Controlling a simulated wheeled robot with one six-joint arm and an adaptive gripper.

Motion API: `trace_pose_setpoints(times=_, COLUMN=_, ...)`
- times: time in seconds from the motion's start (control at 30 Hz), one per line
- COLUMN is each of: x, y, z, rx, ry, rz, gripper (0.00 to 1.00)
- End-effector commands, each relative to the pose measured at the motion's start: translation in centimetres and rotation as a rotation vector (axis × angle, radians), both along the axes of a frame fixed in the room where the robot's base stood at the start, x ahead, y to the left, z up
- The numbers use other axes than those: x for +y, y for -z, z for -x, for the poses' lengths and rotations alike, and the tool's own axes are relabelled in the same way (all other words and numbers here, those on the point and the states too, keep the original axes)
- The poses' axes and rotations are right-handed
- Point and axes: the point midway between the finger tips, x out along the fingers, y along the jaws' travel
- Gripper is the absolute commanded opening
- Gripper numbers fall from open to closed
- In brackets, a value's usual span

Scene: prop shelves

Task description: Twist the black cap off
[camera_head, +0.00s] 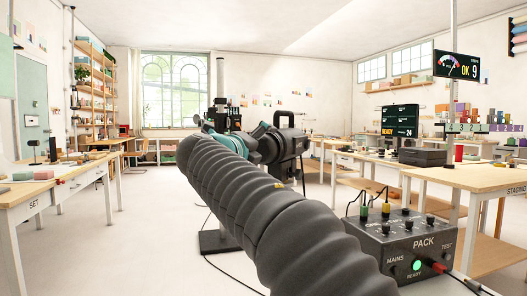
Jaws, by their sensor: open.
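My arm runs from the bottom middle of the view up to the centre in a thick dark ribbed sleeve, with teal joint parts beyond it. At its far end is a dark grey block with a short piece standing up, seen small, which looks like my gripper (290,138). It is open, but the two fingers cannot be told apart here. No black cap can be made out with certainty, and my sleeve covers much of the middle. Black knobs show on a grey box marked PACK (405,240) at the lower right, apart from my gripper.
A bench marked SET (30,200) stands at left, one marked STAGING (490,180) at right. A black pole with a flat base (215,241) stands behind my arm, and a cable lies on the floor. Floor on the left is clear. A dark READY screen (399,120) stands at right.

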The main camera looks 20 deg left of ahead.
Motion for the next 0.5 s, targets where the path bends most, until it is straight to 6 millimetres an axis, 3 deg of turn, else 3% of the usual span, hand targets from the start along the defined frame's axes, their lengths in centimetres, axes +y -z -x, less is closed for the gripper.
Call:
trace_pose_setpoints(times=0.27, x=0.5, y=0.0, z=1.5, rx=0.000, ry=-0.004, rz=0.000, gripper=1.00)
trace_pose_setpoints(times=0.5, x=1.4, y=-0.1, z=5.9, rx=0.000, ry=-0.004, rz=0.000, gripper=1.00)
